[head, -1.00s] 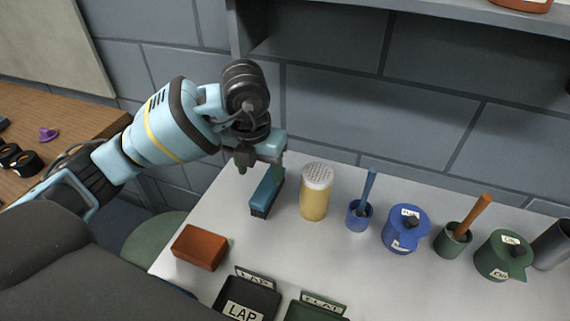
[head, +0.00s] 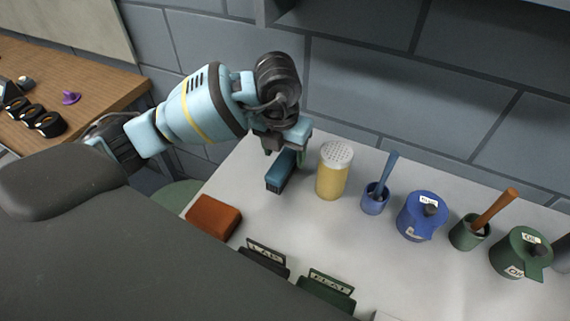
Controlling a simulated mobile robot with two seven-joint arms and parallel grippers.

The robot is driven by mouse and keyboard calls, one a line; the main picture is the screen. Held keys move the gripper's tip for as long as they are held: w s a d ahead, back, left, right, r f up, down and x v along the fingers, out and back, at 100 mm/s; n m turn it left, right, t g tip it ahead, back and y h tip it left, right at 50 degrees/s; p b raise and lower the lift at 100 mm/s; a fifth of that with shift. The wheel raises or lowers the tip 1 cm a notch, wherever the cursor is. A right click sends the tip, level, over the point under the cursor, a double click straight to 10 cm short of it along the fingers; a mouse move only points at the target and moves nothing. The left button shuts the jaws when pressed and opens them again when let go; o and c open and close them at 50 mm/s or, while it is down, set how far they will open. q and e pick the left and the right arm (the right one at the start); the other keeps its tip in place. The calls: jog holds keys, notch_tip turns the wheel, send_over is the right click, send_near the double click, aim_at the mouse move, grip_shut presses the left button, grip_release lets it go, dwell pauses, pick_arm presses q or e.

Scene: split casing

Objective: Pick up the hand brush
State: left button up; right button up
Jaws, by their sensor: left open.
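The hand brush (head: 279,177) is a blue block lying on the white table in the head view, left of a yellow shaker. My left gripper (head: 285,156) points down at the brush's far end. Its jaws are open, with one finger on the left and one on the right of that end. The gripper hides the far end of the brush, and I cannot tell whether the fingers touch it. My right gripper is not in view.
The yellow shaker (head: 333,175) stands close to the right of the brush. A red-brown block (head: 214,216) lies in front to the left. Blue and green pots (head: 421,218) stand further right. Labelled dark trays (head: 325,291) are at the front. A grey wall rises behind.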

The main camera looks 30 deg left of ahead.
aim_at(285, 158)
pick_arm(q)
jog(key=shift+w+f, duration=0.2)
jog(key=shift+f, duration=1.35)
jog(key=c, duration=1.1)
notch_tip(285, 158, up, 10)
jog(key=shift+r, duration=0.1)
jog(key=o, duration=0.5)
jog(key=shift+c, duration=0.2)
jog(key=c, duration=0.3)
